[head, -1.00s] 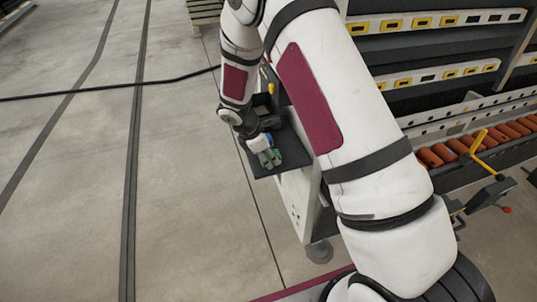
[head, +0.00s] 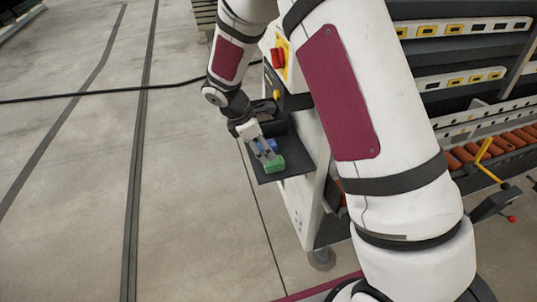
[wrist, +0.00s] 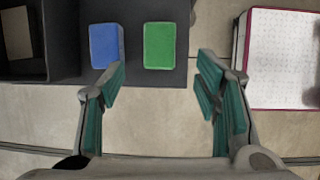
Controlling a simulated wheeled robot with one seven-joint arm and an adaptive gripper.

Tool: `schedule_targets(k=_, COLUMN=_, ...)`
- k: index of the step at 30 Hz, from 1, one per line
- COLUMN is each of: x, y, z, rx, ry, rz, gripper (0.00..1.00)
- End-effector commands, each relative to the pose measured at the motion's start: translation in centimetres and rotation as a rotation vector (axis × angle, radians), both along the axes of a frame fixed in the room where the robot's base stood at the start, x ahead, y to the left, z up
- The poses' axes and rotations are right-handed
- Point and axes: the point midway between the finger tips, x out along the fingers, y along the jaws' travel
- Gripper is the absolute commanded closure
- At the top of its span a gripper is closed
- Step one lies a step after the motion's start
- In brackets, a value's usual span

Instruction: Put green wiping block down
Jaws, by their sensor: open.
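The green wiping block (head: 274,165) lies on the dark shelf (head: 297,158) at the side of the machine. In the wrist view the green block (wrist: 159,45) lies flat on the dark surface, to the right of a blue block (wrist: 106,45), with a small gap between them. The blue block (head: 268,145) also shows in the head view, partly behind my gripper. My gripper (head: 266,154) is open above the shelf. In the wrist view my gripper (wrist: 160,80) has its fingers wide apart, with nothing held between them and the green block beyond the fingertips.
A dark open bin (wrist: 22,35) stands left of the blocks. A white-topped, red-edged panel (wrist: 283,60) is at the right. The machine's control panel with a red switch (head: 278,58) rises beside the shelf. A black cable (head: 100,92) crosses the open floor at left.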

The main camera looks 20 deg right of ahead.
Motion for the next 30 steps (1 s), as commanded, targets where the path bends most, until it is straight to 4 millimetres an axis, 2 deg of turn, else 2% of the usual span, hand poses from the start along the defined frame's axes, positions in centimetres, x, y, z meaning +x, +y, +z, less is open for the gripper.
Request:
schedule_targets(k=4, x=-0.1, y=0.9, z=2.0, rx=0.001, ry=-0.002, rz=0.001, gripper=0.43)
schedule_targets(k=13, x=-0.2, y=1.3, z=3.2, rx=0.001, ry=0.0, rz=-0.003, gripper=0.43)
schedule_targets(k=16, x=-0.5, y=0.9, z=4.4, rx=0.007, ry=-0.019, rz=-0.036, gripper=0.43)
schedule_targets(k=20, x=-2.1, y=-0.3, z=8.3, rx=0.03, ry=-0.078, rz=-0.153, gripper=0.43)
schedule_targets(k=23, x=-4.2, y=-1.5, z=12.2, rx=0.062, ry=-0.139, rz=-0.289, gripper=0.43)
schedule_targets(k=27, x=-8.0, y=-3.1, z=16.8, rx=0.115, ry=-0.223, rz=-0.487, gripper=0.43)
schedule_targets(k=30, x=-11.0, y=-3.9, z=19.5, rx=0.16, ry=-0.276, rz=-0.625, gripper=0.43)
